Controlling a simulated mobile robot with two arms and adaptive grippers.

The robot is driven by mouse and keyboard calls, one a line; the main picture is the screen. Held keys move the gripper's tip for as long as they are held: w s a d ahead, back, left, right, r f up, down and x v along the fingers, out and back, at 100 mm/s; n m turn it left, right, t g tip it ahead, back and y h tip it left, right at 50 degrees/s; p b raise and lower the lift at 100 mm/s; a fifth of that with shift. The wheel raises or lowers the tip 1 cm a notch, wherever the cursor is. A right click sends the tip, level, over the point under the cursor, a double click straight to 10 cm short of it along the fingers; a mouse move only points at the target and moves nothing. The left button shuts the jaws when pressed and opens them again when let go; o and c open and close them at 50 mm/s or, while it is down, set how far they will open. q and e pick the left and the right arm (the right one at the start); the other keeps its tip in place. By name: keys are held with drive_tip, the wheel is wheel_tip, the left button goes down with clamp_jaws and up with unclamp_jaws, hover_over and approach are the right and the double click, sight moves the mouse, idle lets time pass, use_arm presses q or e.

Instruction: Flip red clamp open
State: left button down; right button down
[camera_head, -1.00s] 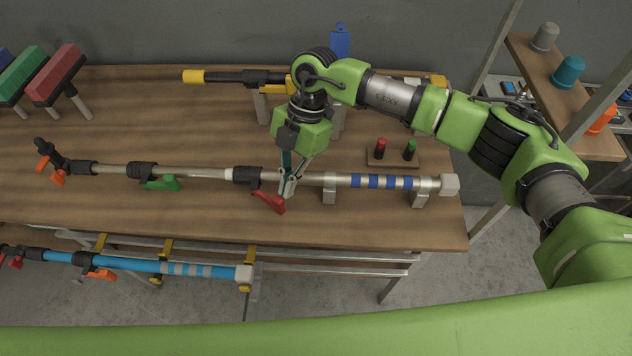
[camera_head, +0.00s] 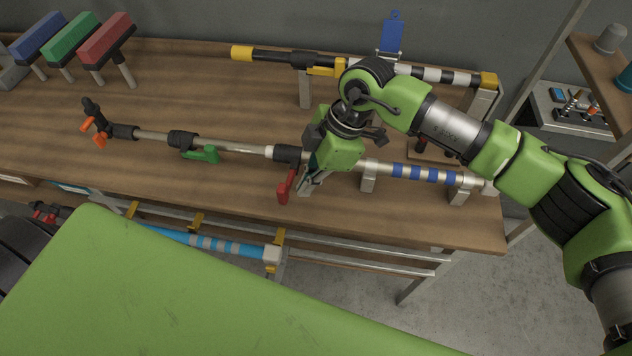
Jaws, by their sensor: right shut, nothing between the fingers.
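The red clamp (camera_head: 285,189) is a small lever on a black collar (camera_head: 287,153) of the silver pole, which lies along the workbench. The lever sticks out from the pole toward the bench's front edge, at a clear angle to the pole. My right gripper (camera_head: 306,187) is shut and empty, pointing down just right of the red lever, in front of the pole. I cannot tell whether its fingertips touch the lever. My left gripper is not in view.
A green clamp (camera_head: 205,154) lies close along the same pole, farther left. Metal supports (camera_head: 369,176) hold the pole at right. A yellow-ended pole (camera_head: 272,55) lies behind. Brushes (camera_head: 106,40) stand at back left. A blue pole (camera_head: 225,246) sits below the bench.

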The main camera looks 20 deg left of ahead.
drive_tip(key=shift+w, duration=0.1)
drive_tip(key=shift+w+a+b, duration=0.4)
drive_tip(key=shift+w, duration=0.2)
